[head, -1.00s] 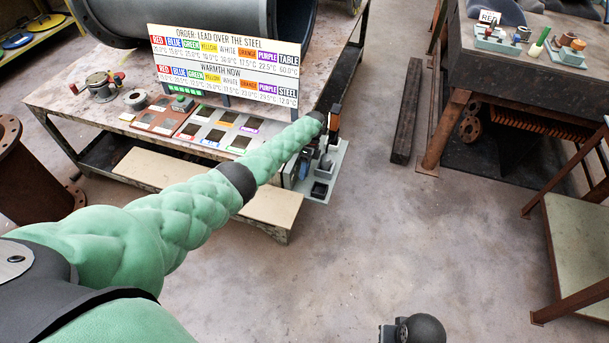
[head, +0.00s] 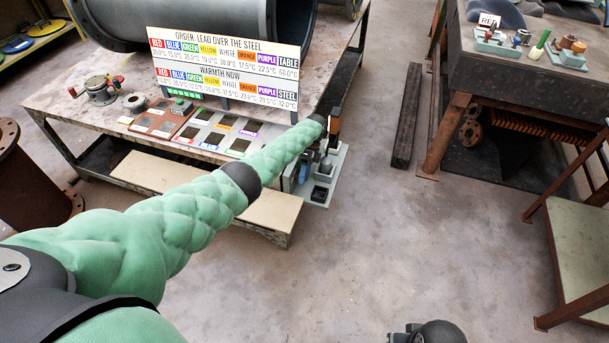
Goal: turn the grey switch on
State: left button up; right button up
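My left arm reaches from the lower left to a light grey panel (head: 341,163) at the right end of the workbench. My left gripper (head: 333,124) is over the far part of this panel, seen small and partly behind its own wrist. I cannot tell whether its fingers are open or shut, or whether they touch anything. The panel bears a blue part (head: 303,173), a pale upright part (head: 327,165) and a black square part (head: 320,193). I cannot make out the grey switch for certain; the arm hides some of the panel.
A sign board (head: 225,64) stands on the workbench (head: 60,88), before a large dark pipe (head: 180,20). A tan plank (head: 255,205) lies low along the bench front. A second bench (head: 525,70) stands at the right.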

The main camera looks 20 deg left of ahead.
pick_arm(q)
jog(key=shift+o, duration=0.8)
jog(key=shift+w+r, duration=0.15)
jog(key=shift+w, duration=0.05)
jog(key=b+v, duration=0.2)
jog(key=v, duration=0.5)
pick_arm(e)
jog(key=shift+t+y, duration=0.4)
jog(key=a+f, duration=0.1)
jog(key=w+a+f, duration=0.1)
jog(key=a+f, duration=0.1)
jog(key=f, duration=0.1)
jog(key=shift+w, duration=0.35)
pick_arm(q)
jog(key=shift+o, duration=0.2)
jog(key=shift+w+r, duration=0.1)
jog(key=shift+r, duration=0.05)
pick_arm(e)
jog(key=shift+r, duration=0.1)
